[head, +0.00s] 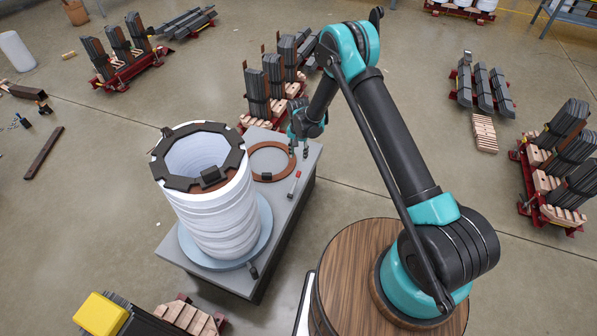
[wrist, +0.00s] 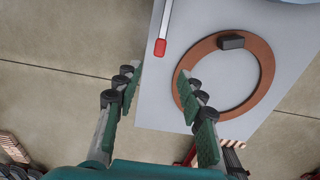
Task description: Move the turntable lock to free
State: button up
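A thin pale lever with a red tip, which looks like the turntable lock (head: 294,186), lies on the right side of the grey table. In the wrist view its red end (wrist: 160,47) shows ahead of and between the fingers. The round light-blue turntable (head: 262,240) sits under a tall white stack (head: 212,215) topped by a dark notched ring (head: 173,180). My gripper (head: 299,150) is above the table's far right edge, apart from the lever. In the wrist view my gripper (wrist: 158,92) is open and empty. The lever's far end is cut off there.
A brown ring (head: 286,174) with a dark block lies flat on the grey table (head: 195,262), beside the lever; it also shows in the wrist view (wrist: 262,88). A small dark piece (head: 253,271) stands near the table's front edge. Racks of dark bars stand on the floor around.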

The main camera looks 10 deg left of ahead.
aim_at(298, 172)
notch_tip(298, 172, down, 12)
jog(key=shift+r, duration=0.25)
jog(key=shift+c, duration=0.2)
grip_shut()
dwell(0.4)
